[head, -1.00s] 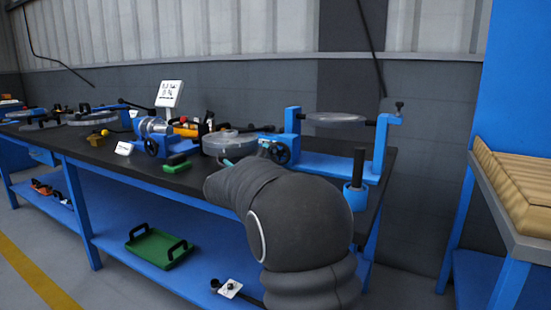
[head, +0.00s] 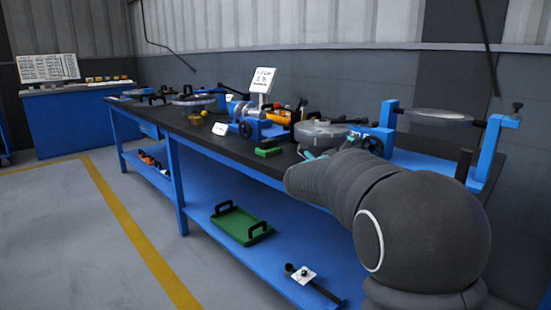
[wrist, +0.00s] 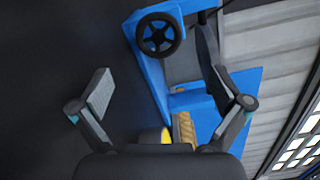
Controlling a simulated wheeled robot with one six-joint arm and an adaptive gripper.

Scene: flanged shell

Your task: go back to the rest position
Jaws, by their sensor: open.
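My gripper (wrist: 156,88) is open, with nothing between its fingers in the wrist view. In the head view only a small teal part of it shows, by the grey round flanged part (head: 322,130); my dark arm hides the rest. The flanged part sits on the black bench top (head: 190,130). In the wrist view a blue fixture (wrist: 150,75) with a black handwheel (wrist: 159,34) lies beyond the fingers. I cannot tell from these views whether a finger touches anything.
A blue stand (head: 388,112) holding a clear disc (head: 443,117) is at the bench's right end. A white sign (head: 262,80) stands behind a blue clamp fixture (head: 250,127). A green tray (head: 240,224) lies on the lower shelf. The floor (head: 80,250) at left is clear.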

